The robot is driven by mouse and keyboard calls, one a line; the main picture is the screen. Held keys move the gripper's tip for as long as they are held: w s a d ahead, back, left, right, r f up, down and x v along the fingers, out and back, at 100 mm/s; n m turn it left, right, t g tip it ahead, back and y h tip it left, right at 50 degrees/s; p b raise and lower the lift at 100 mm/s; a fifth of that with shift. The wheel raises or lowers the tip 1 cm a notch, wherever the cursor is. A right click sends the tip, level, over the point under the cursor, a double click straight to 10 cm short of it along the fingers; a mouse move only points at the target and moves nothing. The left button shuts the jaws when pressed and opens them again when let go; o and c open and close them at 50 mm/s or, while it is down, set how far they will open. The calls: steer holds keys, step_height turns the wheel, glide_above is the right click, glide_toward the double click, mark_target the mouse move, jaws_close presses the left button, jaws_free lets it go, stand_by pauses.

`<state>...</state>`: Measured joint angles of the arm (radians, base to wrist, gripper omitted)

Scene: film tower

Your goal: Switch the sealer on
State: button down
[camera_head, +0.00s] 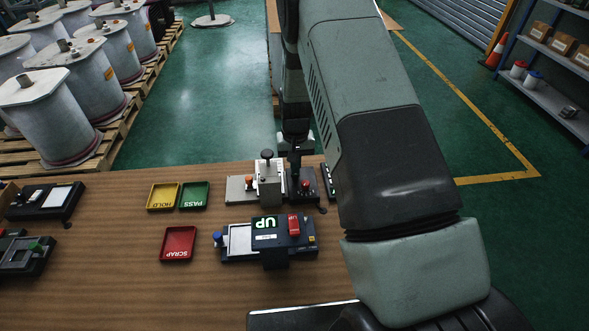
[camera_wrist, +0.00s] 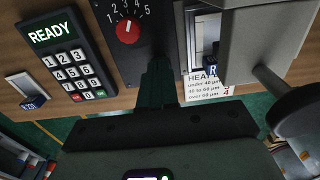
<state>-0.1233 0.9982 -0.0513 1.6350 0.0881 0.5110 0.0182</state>
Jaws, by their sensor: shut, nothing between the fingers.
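The sealer (camera_head: 269,187) stands at the back edge of the bench, a grey upright block with a black knob on top. Its dark panel (camera_wrist: 121,50) bears a red dial (camera_wrist: 128,31) marked 1 to 5; a red knob also shows in the head view (camera_head: 305,184). A heat card (camera_wrist: 208,86) lies beside it. I cannot make out a clearly marked power switch. My gripper (camera_head: 295,172) is shut and empty, pointing down over the panel; its fingertips (camera_wrist: 158,66) show just below and right of the dial in the wrist view, contact unclear.
A keypad reading READY (camera_wrist: 66,60) stands beside the panel. Yellow HOLD (camera_head: 163,197), green PASS (camera_head: 194,196) and red SCRAP (camera_head: 178,244) trays lie to the left. Bench around the trays is clear.

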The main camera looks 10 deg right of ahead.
steer(key=shift+f, duration=0.4)
steer(key=shift+r, duration=3.55)
